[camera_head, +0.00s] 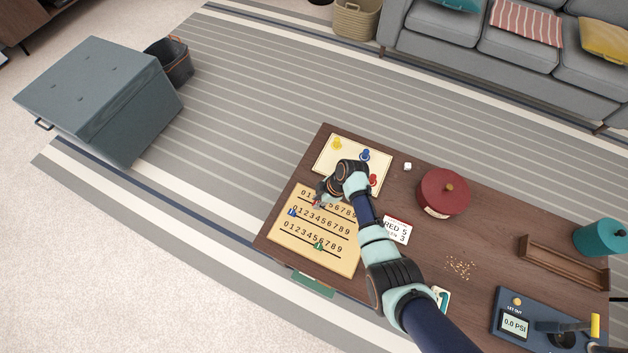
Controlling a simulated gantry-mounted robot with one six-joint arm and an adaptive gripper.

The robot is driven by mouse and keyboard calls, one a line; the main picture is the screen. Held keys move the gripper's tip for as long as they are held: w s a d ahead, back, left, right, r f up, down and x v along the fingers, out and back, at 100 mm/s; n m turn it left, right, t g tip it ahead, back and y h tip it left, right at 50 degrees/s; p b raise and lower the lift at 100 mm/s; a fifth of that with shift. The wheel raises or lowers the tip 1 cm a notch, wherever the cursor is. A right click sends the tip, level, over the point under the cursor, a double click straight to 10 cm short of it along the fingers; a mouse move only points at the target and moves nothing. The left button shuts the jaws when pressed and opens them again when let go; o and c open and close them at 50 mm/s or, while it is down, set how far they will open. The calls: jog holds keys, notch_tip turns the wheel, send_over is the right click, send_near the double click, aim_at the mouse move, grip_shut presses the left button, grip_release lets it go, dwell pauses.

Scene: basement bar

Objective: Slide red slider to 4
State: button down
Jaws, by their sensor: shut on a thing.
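A tan wooden score board (345,268) with three rows of digits 0 to 9 lies at the left end of the brown table. My gripper (318,201) is over the top row, near its low digits, and is shut on the red slider (317,204). Only a small red bit of the slider shows, so its exact digit cannot be told. A blue slider (292,212) is at the left end of the middle row. A green slider (319,246) is on the bottom row near its middle. A card (396,231) reading "RED 5" and a second line ending in 3 lies to the right.
A cream board (324,151) with yellow, blue and red pawns is behind my gripper. A white die (408,166), a red lidded pot (442,193), a wooden rack (563,265) and a gauge device (515,325) stand farther right.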

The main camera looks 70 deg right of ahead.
jog(key=s, duration=0.2)
jog(key=shift+s+a+p, duration=0.1)
jog(key=shift+s+p, duration=0.2)
jog(key=shift+s, duration=0.05)
jog(key=c, duration=1)
grip_release()
jog(key=v, duration=1.2)
jog(key=shift+w, duration=0.15)
